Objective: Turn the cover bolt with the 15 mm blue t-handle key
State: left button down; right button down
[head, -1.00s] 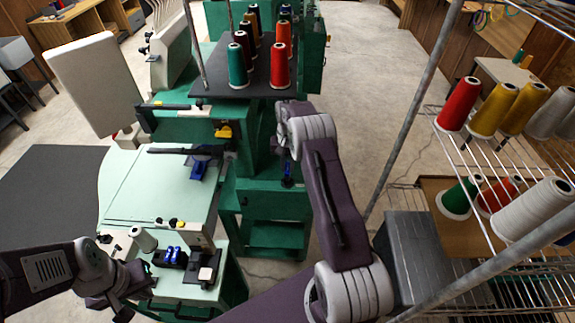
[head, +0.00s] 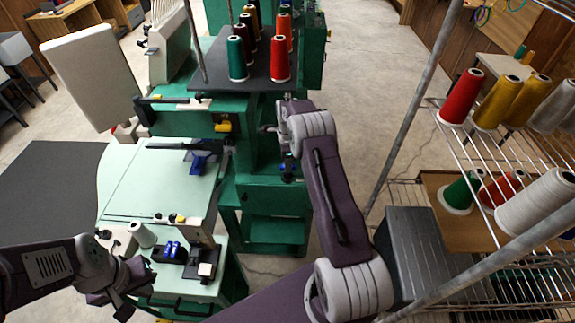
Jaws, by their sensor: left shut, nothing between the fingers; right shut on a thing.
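My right arm reaches up the middle of the head view, and its gripper (head: 287,157) is beside the green machine (head: 262,190). It is shut on a small blue piece, which looks like the blue t-handle key (head: 289,168). The key is small and partly hidden, so its size and tip cannot be read. I cannot make out the cover bolt or whether the key touches it. My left gripper (head: 128,292) is shut and empty at the lower left, near the front of the pale machine table.
The pale green table (head: 150,190) carries a black block (head: 170,256) with blue pieces and a white spool (head: 143,235). Thread cones (head: 280,62) stand on a dark shelf behind. A wire rack (head: 480,150) with cones limits the right side.

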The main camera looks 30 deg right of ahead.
jog(key=m, duration=0.2)
jog(key=shift+m, duration=0.4)
jog(key=shift+d+r+n, duration=0.1)
jog(key=shift+r+n, duration=0.05)
jog(key=shift+n, duration=0.65)
jog(key=shift+r+p, duration=2.15)
jog(key=shift+r, duration=0.85)
